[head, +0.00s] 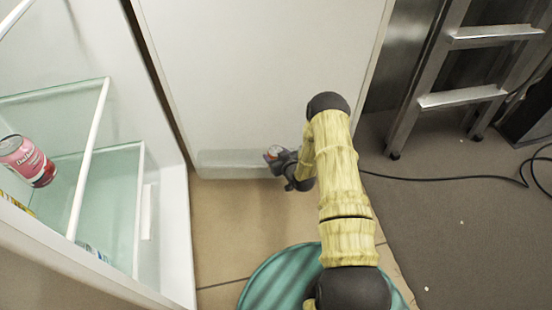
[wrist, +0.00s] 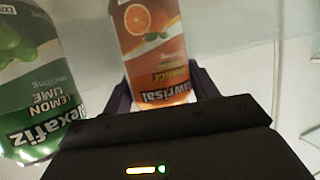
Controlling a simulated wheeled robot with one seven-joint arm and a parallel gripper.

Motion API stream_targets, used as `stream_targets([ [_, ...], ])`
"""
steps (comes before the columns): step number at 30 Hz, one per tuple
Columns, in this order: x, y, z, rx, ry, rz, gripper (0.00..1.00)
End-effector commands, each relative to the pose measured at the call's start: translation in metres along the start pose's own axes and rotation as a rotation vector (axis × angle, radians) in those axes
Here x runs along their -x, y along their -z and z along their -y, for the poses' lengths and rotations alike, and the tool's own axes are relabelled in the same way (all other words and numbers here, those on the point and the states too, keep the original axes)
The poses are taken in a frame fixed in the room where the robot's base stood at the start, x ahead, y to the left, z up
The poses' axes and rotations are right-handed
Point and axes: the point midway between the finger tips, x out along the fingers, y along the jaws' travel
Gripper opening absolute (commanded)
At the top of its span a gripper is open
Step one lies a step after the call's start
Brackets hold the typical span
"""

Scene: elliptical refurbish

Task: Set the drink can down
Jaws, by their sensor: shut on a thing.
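An orange drink can (wrist: 152,50) with an orange-fruit picture is between my gripper's two dark fingers (wrist: 160,92) in the wrist view. In the head view only a small part of the can (head: 273,152) shows at my gripper (head: 284,165), at the right end of a clear bin (head: 228,163) on the white door. I cannot tell whether the can touches the bin's floor. A green lemon-lime can (wrist: 30,85) is left of the orange can in the wrist view, apart from it and outside the fingers.
The open white fridge with glass shelves (head: 125,160) is on the left, with a pink can (head: 27,160) on a shelf. The white door panel (head: 260,75) rises behind my gripper. A metal ladder (head: 460,98) and a black cable (head: 450,177) are at the right.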

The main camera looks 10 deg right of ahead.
Motion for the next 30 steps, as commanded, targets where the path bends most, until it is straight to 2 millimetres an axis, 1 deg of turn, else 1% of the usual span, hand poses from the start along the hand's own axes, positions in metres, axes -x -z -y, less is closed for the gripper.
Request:
stream_targets([
  [6,0.000,0.002,0.000,0.000,0.000,-0.002,0.26],
  [10,-0.001,-0.001,0.000,0.000,0.000,-0.001,0.26],
  [11,-0.001,-0.002,0.000,-0.001,0.000,0.001,0.61],
  [12,-0.001,-0.001,0.000,-0.001,0.000,0.001,0.69],
  [14,-0.001,-0.002,0.000,-0.001,0.000,0.001,0.81],
  [22,0.000,-0.001,0.000,-0.001,0.000,0.001,0.81],
  [25,0.001,0.003,0.000,0.000,0.000,0.000,0.81],
  [28,0.010,0.003,0.000,-0.001,0.000,0.002,0.81],
  [30,0.021,0.003,0.000,-0.003,0.000,0.004,0.81],
])
